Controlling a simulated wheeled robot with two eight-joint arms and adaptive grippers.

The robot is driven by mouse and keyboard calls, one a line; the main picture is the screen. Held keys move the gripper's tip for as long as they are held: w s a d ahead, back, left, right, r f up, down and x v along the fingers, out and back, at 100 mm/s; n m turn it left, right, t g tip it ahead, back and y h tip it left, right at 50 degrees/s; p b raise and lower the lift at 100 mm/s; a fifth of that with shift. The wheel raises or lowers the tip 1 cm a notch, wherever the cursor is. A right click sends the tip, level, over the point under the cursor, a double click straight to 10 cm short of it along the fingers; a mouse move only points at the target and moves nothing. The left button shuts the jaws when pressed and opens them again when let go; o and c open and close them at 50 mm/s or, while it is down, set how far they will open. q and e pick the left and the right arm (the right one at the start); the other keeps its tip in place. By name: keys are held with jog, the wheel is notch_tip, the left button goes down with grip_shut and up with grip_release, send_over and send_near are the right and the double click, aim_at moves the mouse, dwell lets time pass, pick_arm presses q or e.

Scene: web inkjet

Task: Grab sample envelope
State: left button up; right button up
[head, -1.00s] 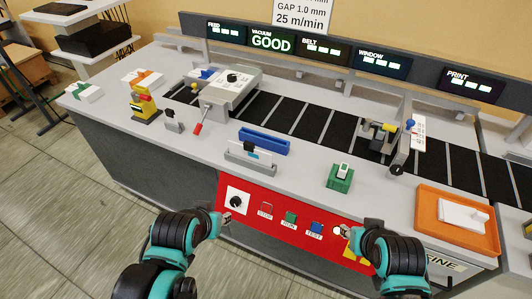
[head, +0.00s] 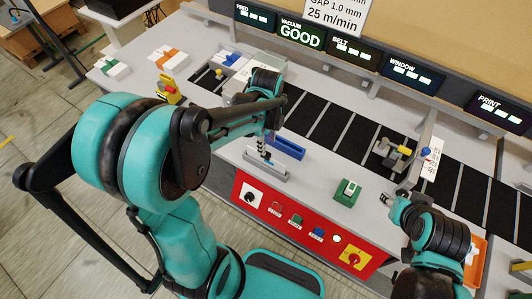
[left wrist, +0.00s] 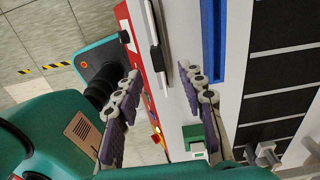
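White envelope-like pieces lie in the orange tray (head: 479,249) at the right; my right arm covers most of them, and I cannot tell which is the sample envelope. More white stacks with an orange band (head: 170,60) and a green band (head: 112,68) lie at the back left. My left gripper (head: 266,148) is over the narrow grey holder (head: 266,166) at the counter's front. In the left wrist view its fingers (left wrist: 160,76) are spread and empty, with the holder (left wrist: 171,60) showing beyond them. My right gripper (head: 387,199) is near the counter's front right; its fingers are too small to judge.
A blue tray (head: 287,147) stands just behind the holder. A green block (head: 347,192) sits to the right. The red control panel (head: 300,226) is on the counter's front. The black belt (head: 357,140) runs behind. Counter space between holder and green block is clear.

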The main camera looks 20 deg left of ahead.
aim_at(266, 160)
pick_arm(q)
notch_tip(266, 160, down, 8)
jog(key=b, duration=0.2)
jog(key=shift+s+a+r+b, duration=0.1)
jog(key=shift+a+b, duration=0.05)
jog(key=shift+b, duration=0.2)
grip_shut()
